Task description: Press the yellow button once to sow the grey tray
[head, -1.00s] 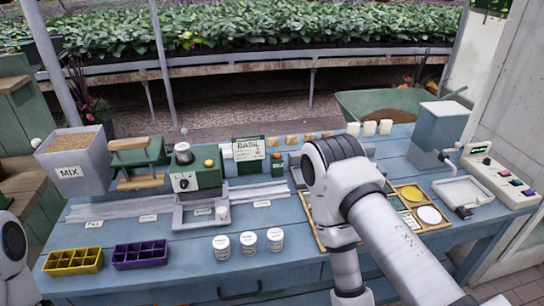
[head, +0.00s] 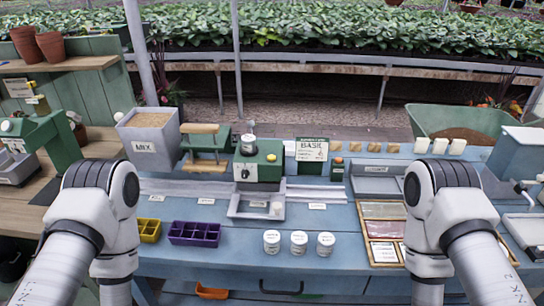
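A green machine (head: 263,169) with a dial stands at the middle of the blue table. A yellow button (head: 271,157) sits on its top right part. A shallow grey tray (head: 240,211) lies at the foot of the machine, with a small pale cup (head: 276,209) at its right side. My two arms come up from the bottom left and bottom right. Neither gripper shows in the head view.
A yellow tray (head: 150,229) and a purple tray (head: 195,233) sit front left. Three white jars stand right of them, one here (head: 299,242). A grey MIX bin (head: 151,142), a BASIC sign (head: 312,151) and a framed wooden case (head: 385,254) also stand on the table.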

